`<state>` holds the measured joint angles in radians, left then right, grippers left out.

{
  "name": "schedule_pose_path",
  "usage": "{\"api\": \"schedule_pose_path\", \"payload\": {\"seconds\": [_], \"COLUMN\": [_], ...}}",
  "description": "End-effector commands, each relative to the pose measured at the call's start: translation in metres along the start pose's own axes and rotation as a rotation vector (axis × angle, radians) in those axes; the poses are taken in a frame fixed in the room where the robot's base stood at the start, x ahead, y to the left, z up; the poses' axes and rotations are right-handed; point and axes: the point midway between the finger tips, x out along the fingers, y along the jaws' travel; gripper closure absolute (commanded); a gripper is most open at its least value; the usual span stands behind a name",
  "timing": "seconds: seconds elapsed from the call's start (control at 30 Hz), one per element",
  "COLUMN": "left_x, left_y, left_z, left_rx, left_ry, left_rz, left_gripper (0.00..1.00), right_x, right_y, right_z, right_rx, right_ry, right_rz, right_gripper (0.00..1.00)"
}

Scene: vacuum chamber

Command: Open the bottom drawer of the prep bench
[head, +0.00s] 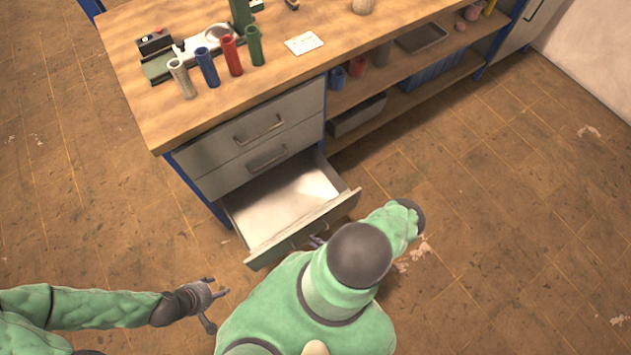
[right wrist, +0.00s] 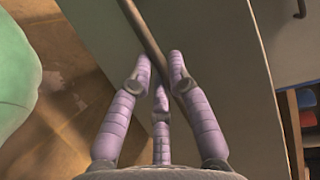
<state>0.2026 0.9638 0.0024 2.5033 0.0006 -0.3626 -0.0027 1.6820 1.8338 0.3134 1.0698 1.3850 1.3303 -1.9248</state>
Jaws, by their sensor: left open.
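The prep bench (head: 185,126) has a wooden top and a stack of grey drawers. Its bottom drawer (head: 262,252) is pulled out; its pale interior looks empty. In the right wrist view, the drawer's bar handle (right wrist: 146,28) runs between the purple fingers of my right gripper (right wrist: 160,68), which are close on both sides of it and look shut on it. In the head view, my green right arm hides most of this gripper and the handle. My left gripper (head: 208,298) is open and empty, left of the drawer front and apart from it.
The two upper drawers (head: 258,130) are closed. Several coloured cylinders (head: 232,55) and a white card (head: 304,43) are on the benchtop. Shelves right of the drawers hold cups and bins (head: 357,115). The brown floor is clear left and right of the open drawer.

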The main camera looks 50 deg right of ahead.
Motion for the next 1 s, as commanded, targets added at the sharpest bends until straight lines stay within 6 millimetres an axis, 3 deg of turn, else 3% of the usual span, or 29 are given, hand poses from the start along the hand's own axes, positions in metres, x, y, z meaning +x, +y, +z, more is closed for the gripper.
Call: {"api": "schedule_pose_path", "payload": {"seconds": [0.03,0.1,0.57,1.0], "left_x": [0.0,0.0,0.0,0.0], "left_y": [0.0,0.0,0.0,0.0], "left_z": [0.0,0.0,0.0,0.0], "left_rx": [0.0,0.0,0.0,0.0], "left_ry": [0.0,0.0,0.0,0.0], "left_rz": [0.0,0.0,0.0,0.0], "left_gripper": [0.46,0.46,0.46,0.46], "right_x": [0.0,0.0,-0.009,-0.087], "right_y": [0.0,0.0,0.001,0.001], "right_z": [-0.001,-0.001,-0.002,-0.002], "right_rx": [-0.001,-0.001,0.0,-0.002], "right_ry": [0.0,0.0,0.005,0.006], "right_rz": [0.001,0.001,0.002,0.003], "right_gripper": [0.7,0.57,0.57,0.57]}}
